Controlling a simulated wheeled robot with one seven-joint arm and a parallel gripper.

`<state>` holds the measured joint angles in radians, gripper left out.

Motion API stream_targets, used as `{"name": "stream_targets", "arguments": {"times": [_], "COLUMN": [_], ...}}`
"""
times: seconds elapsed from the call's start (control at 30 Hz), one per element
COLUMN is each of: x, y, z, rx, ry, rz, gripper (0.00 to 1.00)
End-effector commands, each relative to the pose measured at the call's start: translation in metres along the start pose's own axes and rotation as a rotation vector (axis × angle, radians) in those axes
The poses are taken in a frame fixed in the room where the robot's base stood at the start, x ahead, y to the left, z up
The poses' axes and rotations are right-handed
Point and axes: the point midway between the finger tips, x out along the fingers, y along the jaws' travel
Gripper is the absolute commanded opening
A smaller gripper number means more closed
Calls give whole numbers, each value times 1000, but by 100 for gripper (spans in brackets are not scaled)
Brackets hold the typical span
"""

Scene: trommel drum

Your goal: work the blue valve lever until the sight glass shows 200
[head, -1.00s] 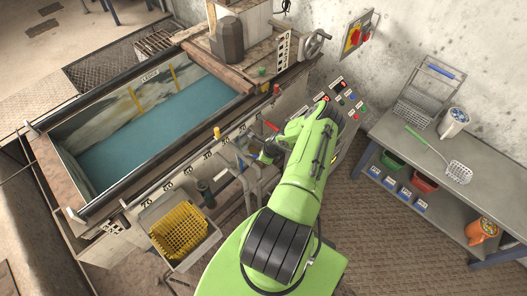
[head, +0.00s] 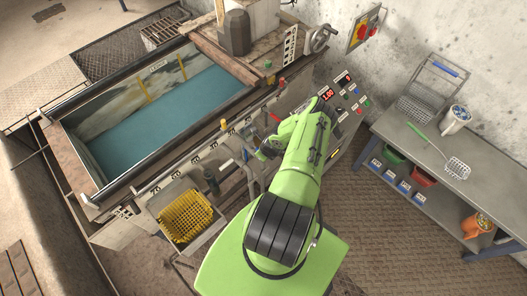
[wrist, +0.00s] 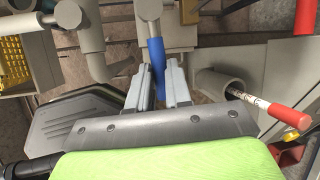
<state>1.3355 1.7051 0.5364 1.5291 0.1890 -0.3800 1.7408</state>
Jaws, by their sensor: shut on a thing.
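The blue valve lever (wrist: 156,62) shows in the wrist view, hanging from a grey pipe fitting (wrist: 149,12). My gripper (wrist: 160,88) is around the lever's lower end, one finger on each side. In the head view my gripper (head: 263,152) is at the pipework on the tank's near side, and the lever is hidden or too small to make out there.
The tank (head: 165,105) holds blue-green liquid. A red-handled lever (wrist: 288,117) is close right of my gripper, beside a grey pipe (wrist: 215,82). A yellow basket (head: 186,215) sits at front left. A control panel (head: 347,95) and a bench (head: 425,150) are on the right.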

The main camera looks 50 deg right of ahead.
Motion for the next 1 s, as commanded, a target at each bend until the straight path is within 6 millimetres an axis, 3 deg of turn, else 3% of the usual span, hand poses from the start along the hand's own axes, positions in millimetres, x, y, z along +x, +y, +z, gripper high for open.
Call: {"name": "stream_targets", "arguments": {"times": [0.07, 0.1, 0.27, 0.53, 0.63, 1.0], "x": [0, 0, 0, -1, -12, -115], "y": [0, 0, 0, 0, -1, -2], "z": [1, 1, 1, 0, 1, 2], "rx": [0, 0, 0, -1, -2, -3], "ry": [-2, -2, -2, -1, -1, 0], "rz": [1, 1, 1, 1, 1, 1], "gripper": [0, 20, 44, 44, 44, 44]}}
